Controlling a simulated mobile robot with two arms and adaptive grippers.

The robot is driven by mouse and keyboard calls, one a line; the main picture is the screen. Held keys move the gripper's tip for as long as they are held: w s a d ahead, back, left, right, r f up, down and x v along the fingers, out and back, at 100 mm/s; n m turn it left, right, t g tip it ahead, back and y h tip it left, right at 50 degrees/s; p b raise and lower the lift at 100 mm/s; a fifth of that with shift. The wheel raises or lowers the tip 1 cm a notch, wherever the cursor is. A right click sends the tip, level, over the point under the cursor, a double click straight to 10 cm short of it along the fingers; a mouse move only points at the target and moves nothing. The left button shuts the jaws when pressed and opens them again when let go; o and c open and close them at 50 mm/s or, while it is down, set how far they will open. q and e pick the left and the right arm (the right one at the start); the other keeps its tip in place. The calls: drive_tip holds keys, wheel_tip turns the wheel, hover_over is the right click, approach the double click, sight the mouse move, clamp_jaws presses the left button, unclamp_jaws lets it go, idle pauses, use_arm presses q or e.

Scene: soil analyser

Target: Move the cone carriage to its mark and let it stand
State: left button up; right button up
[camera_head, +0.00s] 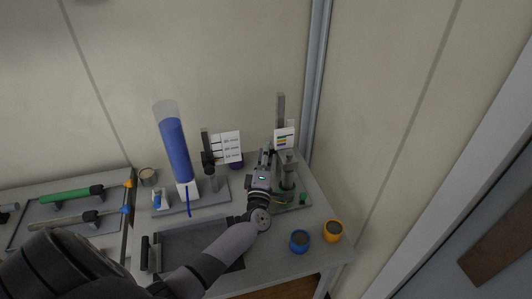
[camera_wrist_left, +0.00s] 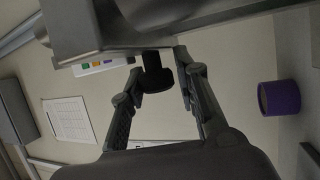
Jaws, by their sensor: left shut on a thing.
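The instrument with the cone carriage stands at the right of the table in the head view; its grey post (camera_head: 280,108) rises behind my gripper. My left gripper (camera_head: 266,156) is at this instrument and covers much of the carriage. In the left wrist view my left gripper (camera_wrist_left: 160,75) is shut on a dark round knob (camera_wrist_left: 156,74) below a grey block (camera_wrist_left: 75,27), which seems to be part of the carriage. A small card with coloured bands (camera_head: 284,138) is on the post. The cone tip and the mark cannot be made out. My right gripper is not in view.
A tall blue cylinder (camera_head: 173,150) and a dark stand (camera_head: 207,153) are left of the gripper. A blue cup (camera_head: 300,241) and an orange cup (camera_head: 333,231) stand at the front right. A dark tray (camera_head: 180,241) lies under my arm. A purple cup (camera_wrist_left: 279,97) shows in the wrist view.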

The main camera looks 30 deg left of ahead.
use_arm(q)
drive_tip(key=shift+r, duration=0.1)
clamp_jaws()
wheel_tip(320, 180, up, 5)
drive_tip(key=p, duration=0.4)
drive_tip(key=shift+w, duration=0.1)
drive_tip(key=o, duration=0.9)
unclamp_jaws()
drive_tip(key=shift+f, duration=0.2)
